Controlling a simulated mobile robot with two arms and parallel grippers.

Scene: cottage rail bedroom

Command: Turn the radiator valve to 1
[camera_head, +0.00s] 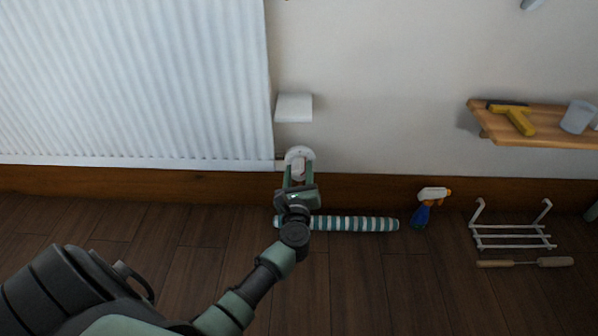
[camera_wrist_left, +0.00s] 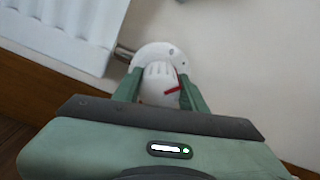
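The radiator valve (camera_head: 298,163) is a white round knob at the lower right corner of the white radiator (camera_head: 140,80). My left gripper (camera_head: 300,173) is at the valve, with one finger on each side of the knob. In the left wrist view the ribbed white knob (camera_wrist_left: 158,75) with a red mark fills most of the space between my green fingertips (camera_wrist_left: 160,86). I cannot tell whether both fingers touch it. No numbers are readable on the knob. My right gripper is not in view.
A white box (camera_head: 294,108) is on the wall above the valve. A striped roll (camera_head: 350,224), a blue spray bottle (camera_head: 422,212), a white rack (camera_head: 512,237) and a wooden-handled tool (camera_head: 525,262) lie or stand on the floor. A wooden shelf (camera_head: 560,135) is at the right.

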